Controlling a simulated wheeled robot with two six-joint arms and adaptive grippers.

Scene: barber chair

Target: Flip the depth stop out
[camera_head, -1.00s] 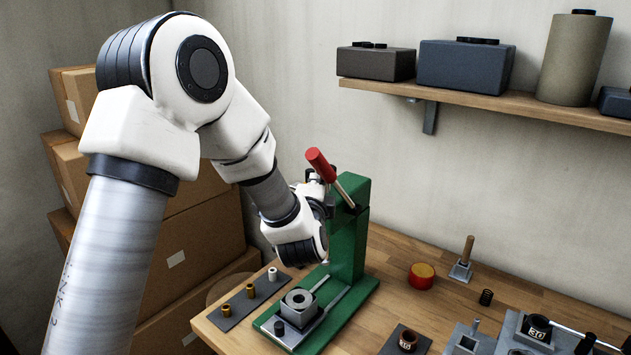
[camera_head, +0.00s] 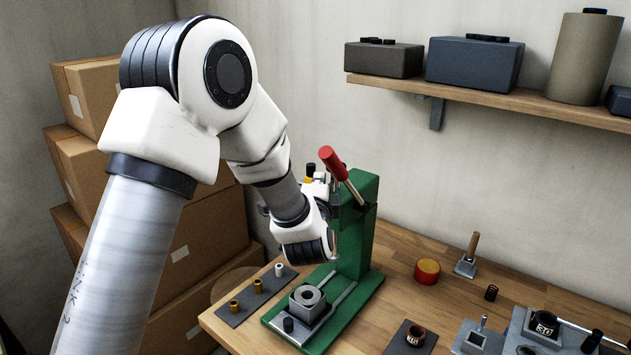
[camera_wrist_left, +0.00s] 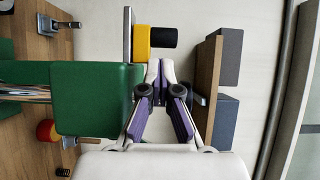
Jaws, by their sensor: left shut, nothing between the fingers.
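A green press (camera_head: 356,230) with a red-handled lever (camera_head: 332,163) stands on the wooden bench. A yellow block with a black knob (camera_wrist_left: 150,37), which looks like the depth stop, sits beside the press's green head (camera_wrist_left: 95,98) in the left wrist view. It shows small behind my arm in the head view (camera_head: 308,181). My left gripper (camera_wrist_left: 162,66) is shut and empty, its fingertips close below the yellow block; I cannot tell whether they touch. In the head view my wrist hides much of this area. My right gripper is not in view.
A grey block with a round hole (camera_head: 307,296) sits on the press base. A dark strip (camera_head: 245,303) with small bushings lies at left. A red-and-yellow round tin (camera_head: 427,271) and several fixtures stand at right. A shelf (camera_head: 480,96) with boxes hangs behind; cartons (camera_head: 160,190) are stacked left.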

